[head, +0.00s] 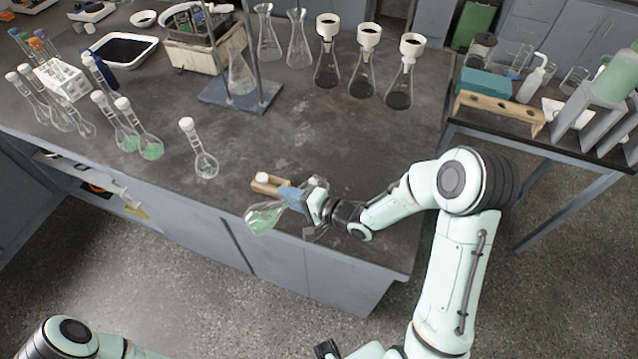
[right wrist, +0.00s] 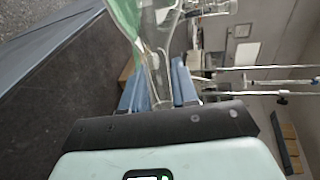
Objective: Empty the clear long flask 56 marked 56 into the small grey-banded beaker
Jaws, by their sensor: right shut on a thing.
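My right gripper (head: 293,196) is shut on a clear glass flask (head: 263,218) with green liquid in its bulb. The flask is strongly tilted, with its bulb to the left over the bench's front edge. In the right wrist view the flask (right wrist: 157,60) passes between the blue fingers (right wrist: 158,88), with green at the upper left. I cannot read a mark on it.
A brown block with a white-topped piece (head: 265,181) lies beside the gripper. A stoppered flask (head: 204,160) stands to the left, with several more beyond. A metal stand (head: 212,95) and funnel-topped flasks (head: 362,70) stand at the back. The bench's middle (head: 300,125) is clear.

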